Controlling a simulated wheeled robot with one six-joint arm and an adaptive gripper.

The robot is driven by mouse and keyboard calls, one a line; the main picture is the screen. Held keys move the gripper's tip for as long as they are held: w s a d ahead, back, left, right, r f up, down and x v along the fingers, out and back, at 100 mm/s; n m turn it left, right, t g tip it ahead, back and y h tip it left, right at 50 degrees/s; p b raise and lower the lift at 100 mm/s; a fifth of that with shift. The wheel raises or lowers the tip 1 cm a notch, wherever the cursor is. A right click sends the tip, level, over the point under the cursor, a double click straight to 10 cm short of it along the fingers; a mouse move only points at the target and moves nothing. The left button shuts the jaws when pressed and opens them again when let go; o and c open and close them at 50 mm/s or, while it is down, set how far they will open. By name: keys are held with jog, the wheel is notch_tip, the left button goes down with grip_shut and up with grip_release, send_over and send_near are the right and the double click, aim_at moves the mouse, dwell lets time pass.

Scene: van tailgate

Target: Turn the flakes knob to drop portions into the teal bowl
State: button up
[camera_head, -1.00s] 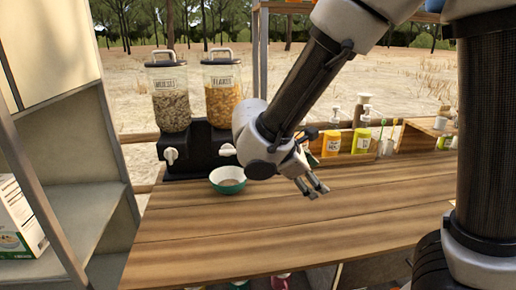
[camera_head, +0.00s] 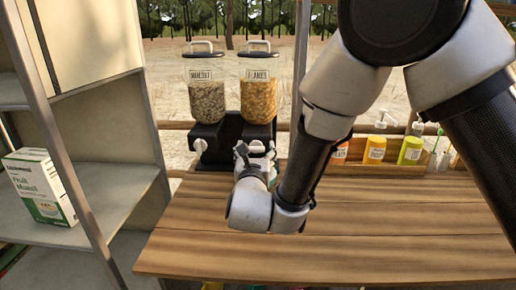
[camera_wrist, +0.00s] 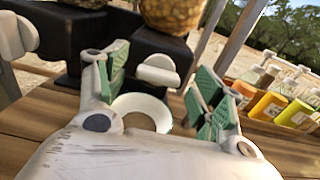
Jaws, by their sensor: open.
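The flakes dispenser (camera_head: 258,100), a clear canister of orange flakes with a dark lid, stands on a black base at the table's back. Its white flakes knob (camera_wrist: 158,72) shows in the wrist view between the two green-padded fingers of my gripper (camera_wrist: 160,82). The fingers are open, one on each side of the knob, with gaps visible. The bowl (camera_wrist: 165,117), pale inside with a teal outside and some brownish content, sits below the knob, partly hidden by my gripper. In the head view my gripper (camera_head: 256,152) faces the dispenser and mostly hides knob and bowl.
The muesli dispenser (camera_head: 207,103) stands just left, with its own white knob (camera_head: 199,146). A muesli box (camera_head: 38,188) is on the left shelf. Several bottles (camera_head: 410,150) stand in a rack at back right. The table's front (camera_head: 340,250) is clear.

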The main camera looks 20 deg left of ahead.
aim_at(255, 146)
jog(key=shift+x, duration=1.35)
jog(key=c, duration=1)
jog(key=shift+m, duration=0.4)
